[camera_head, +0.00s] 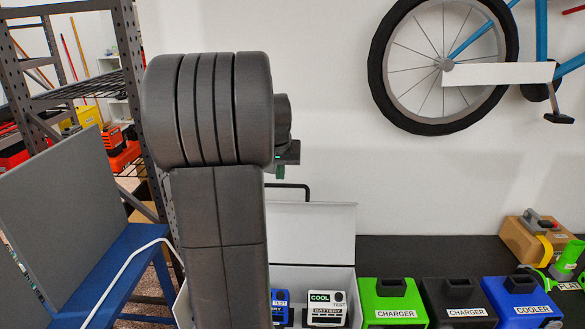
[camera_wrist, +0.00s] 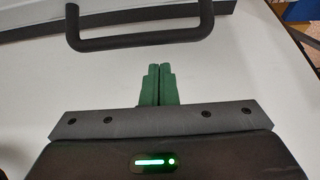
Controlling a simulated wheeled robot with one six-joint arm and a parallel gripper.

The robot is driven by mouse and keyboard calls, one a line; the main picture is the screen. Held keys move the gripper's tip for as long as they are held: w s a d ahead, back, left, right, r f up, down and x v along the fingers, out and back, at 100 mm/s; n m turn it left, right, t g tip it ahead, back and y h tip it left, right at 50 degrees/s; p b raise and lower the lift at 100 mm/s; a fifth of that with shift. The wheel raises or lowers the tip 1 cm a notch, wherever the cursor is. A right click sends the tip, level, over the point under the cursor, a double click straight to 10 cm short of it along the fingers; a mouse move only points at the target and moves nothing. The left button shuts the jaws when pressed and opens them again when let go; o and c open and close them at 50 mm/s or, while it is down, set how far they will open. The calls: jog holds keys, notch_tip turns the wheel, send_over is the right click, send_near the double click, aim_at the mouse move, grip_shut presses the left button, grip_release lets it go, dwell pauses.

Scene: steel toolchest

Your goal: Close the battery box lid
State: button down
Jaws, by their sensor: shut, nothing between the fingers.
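The white battery box (camera_head: 312,278) stands on the dark bench, partly hidden behind my arm in the head view. Its lid (camera_head: 325,228) is up, with the inner face showing. A black handle (camera_head: 292,187) shows at the lid's top edge. A blue battery (camera_head: 280,306) and a white battery (camera_head: 327,309) sit inside the box. In the wrist view, my gripper (camera_wrist: 158,70) has its green fingers together and empty, in front of a white surface. The black handle (camera_wrist: 140,42) is just beyond the fingertips; I cannot tell whether they touch anything.
A green charger (camera_head: 394,299), a black charger (camera_head: 459,299) and a blue cooler box (camera_head: 522,299) stand right of the battery box. A yellow-and-brown item (camera_head: 538,238) lies farther right. A blue table (camera_head: 112,262) with a grey panel is at left.

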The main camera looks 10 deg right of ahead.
jog(key=shift+s+a, duration=0.15)
jog(key=shift+s, duration=0.5)
jog(key=shift+s+a, duration=0.15)
jog(key=shift+s, duration=0.45)
jog(key=shift+s, duration=0.15)
jog(key=shift+s+a+r+t+b, duration=0.15)
jog(key=shift+s+t+b, duration=0.2)
jog(key=shift+b, duration=0.3)
